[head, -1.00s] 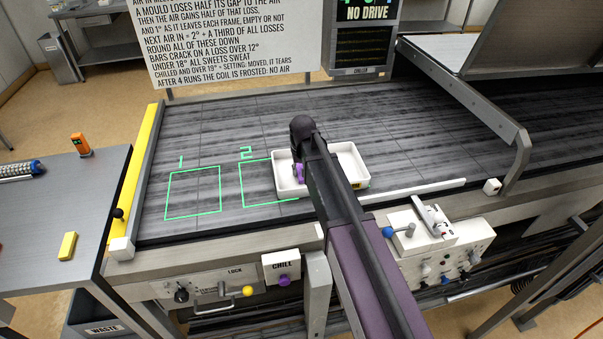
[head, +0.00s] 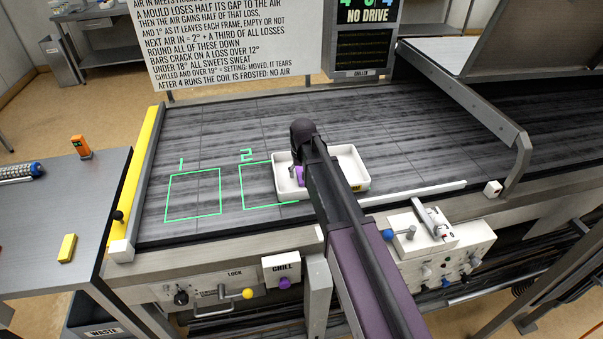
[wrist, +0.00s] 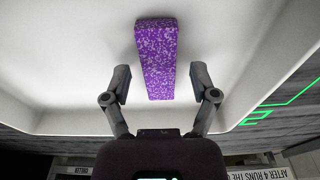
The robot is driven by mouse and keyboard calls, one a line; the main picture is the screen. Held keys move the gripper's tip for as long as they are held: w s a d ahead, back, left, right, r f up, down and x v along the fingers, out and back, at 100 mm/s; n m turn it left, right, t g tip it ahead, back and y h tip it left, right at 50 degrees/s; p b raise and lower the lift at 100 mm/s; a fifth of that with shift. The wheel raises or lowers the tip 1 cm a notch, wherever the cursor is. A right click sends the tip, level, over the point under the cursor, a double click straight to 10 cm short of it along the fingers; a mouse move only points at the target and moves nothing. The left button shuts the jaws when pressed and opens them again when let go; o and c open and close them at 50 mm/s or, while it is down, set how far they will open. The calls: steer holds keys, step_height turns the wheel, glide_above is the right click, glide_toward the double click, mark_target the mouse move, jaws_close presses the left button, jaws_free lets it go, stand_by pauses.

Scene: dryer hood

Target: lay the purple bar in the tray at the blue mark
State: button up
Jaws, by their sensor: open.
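The white tray (head: 349,161) sits on the dark belt, over the right part of green frame 2. The purple speckled bar (wrist: 158,50) shows large in the wrist view, apparently lying on the tray floor (wrist: 85,55). In the head view the bar (head: 299,176) is a small purple patch at the tray's left side, partly hidden by my arm. My gripper (wrist: 161,84) is open, with one finger on each side of the bar's near end and visible gaps between. I cannot make out a blue mark inside the tray; my arm covers its middle.
Green frame 1 (head: 193,195) on the belt is empty. A metal arch (head: 480,100) crosses the belt at right. CHILL (head: 282,268) and LOCK controls line the front.

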steer(key=shift+r, duration=0.1)
step_height(320, 180, up, 12)
steer(key=s+p, duration=0.1)
steer(key=p, duration=1.1)
steer(key=shift+s, duration=0.2)
steer(key=shift+d, duration=0.1)
stand_by(0.4)
steer(key=s+d+m, duration=0.1)
steer(key=s+d, duration=0.6)
steer(key=s, duration=0.3)
steer(key=s+d+g, duration=0.1)
steer(key=s+d, duration=0.7)
steer(key=s, duration=0.3)
steer(key=shift+s+m, duration=0.15)
steer(key=shift+m, duration=0.25)
steer(key=shift+d, duration=0.1)
